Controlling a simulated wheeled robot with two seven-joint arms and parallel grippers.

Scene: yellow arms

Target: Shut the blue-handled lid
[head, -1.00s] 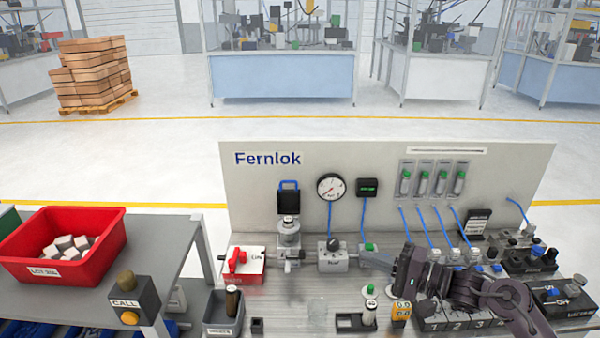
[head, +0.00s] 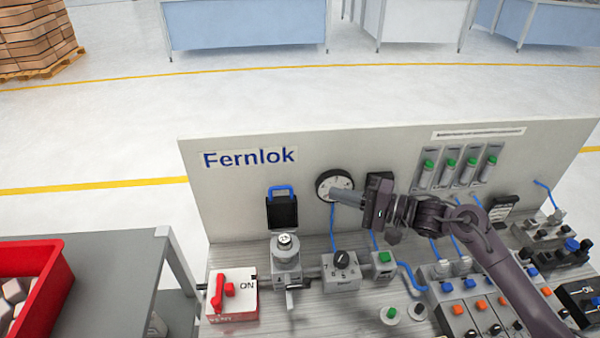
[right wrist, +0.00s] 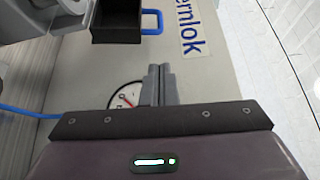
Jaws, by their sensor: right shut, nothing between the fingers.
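The lid (head: 282,213) is a dark plate with a blue loop handle (head: 281,191). It stands raised and open against the panel, above and behind a grey metal chamber (head: 286,264) with a round top. In the right wrist view the dark lid (right wrist: 116,24) and blue handle (right wrist: 153,20) are at the top, beyond my fingertips. My right gripper (head: 334,196) is shut and empty, to the right of the lid and apart from it, in front of the gauge. Its closed fingers also show in the right wrist view (right wrist: 158,70). My left gripper is not in view.
A round gauge (head: 325,181) on the panel is partly behind my right fingers. A red switch (head: 228,290) is left of the chamber, and a grey knob block (head: 340,273) is right of it. The space between fingers and lid looks clear.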

